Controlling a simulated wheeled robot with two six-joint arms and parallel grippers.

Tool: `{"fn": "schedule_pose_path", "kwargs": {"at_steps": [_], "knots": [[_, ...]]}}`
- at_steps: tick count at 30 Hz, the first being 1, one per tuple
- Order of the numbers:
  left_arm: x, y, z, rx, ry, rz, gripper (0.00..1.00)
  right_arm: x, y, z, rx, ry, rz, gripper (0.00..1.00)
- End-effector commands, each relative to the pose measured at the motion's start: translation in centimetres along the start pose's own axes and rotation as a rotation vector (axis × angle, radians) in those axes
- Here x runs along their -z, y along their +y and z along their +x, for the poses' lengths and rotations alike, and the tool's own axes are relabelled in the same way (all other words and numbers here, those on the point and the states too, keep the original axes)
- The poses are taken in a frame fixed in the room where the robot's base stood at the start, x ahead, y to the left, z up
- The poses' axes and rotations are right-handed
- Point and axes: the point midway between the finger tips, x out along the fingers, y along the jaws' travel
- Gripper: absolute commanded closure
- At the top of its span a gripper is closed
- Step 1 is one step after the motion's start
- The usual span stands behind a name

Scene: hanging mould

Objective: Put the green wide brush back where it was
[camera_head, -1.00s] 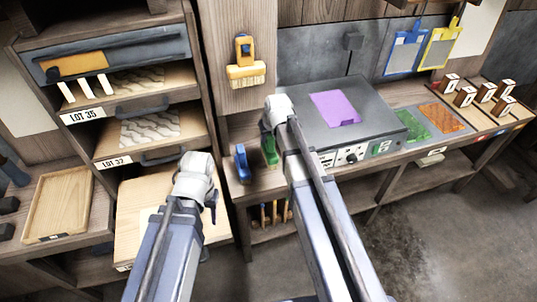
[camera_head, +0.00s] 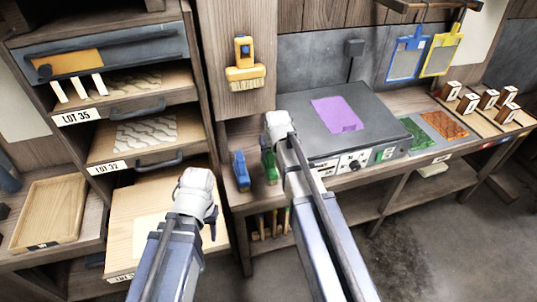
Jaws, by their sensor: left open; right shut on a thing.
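The green wide brush (camera_head: 271,168) is upright at the bench's left end, just right of a blue brush (camera_head: 241,171). My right gripper (camera_head: 273,148) is shut on the green brush from above; the wrist hides most of the fingers. I cannot tell whether the brush's bottom touches the bench. My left gripper (camera_head: 211,215) is open and empty, low in front of the pulled-out lower drawer, its fingers mostly hidden by the wrist.
A yellow brush (camera_head: 244,66) hangs on the wooden post. A grey machine (camera_head: 352,112) with a purple sheet (camera_head: 337,114) stands close right of my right gripper. A wooden tray (camera_head: 50,212) lies at left. Blue (camera_head: 406,57) and yellow (camera_head: 441,52) frames hang at the back.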

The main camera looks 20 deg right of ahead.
Motion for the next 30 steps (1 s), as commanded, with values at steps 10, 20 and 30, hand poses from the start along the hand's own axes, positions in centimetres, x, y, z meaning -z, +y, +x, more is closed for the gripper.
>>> {"fn": "schedule_pose_path", "kwargs": {"at_steps": [10, 20, 30], "knots": [[0.0, 0.0, 0.2, 0.000, 0.000, 0.000, 0.50, -0.1, 0.0, 0.2, 0.000, 0.000, 0.000, 0.38], [0.0, 0.0, 0.1, 0.000, 0.000, 0.000, 0.50, 0.0, 0.0, 0.1, 0.000, 0.000, 0.000, 0.38], [-0.1, -0.2, -2.6, 0.000, 0.000, 0.000, 0.50, 0.1, 0.0, -2.7, 0.000, 0.000, 0.000, 0.38]]}}
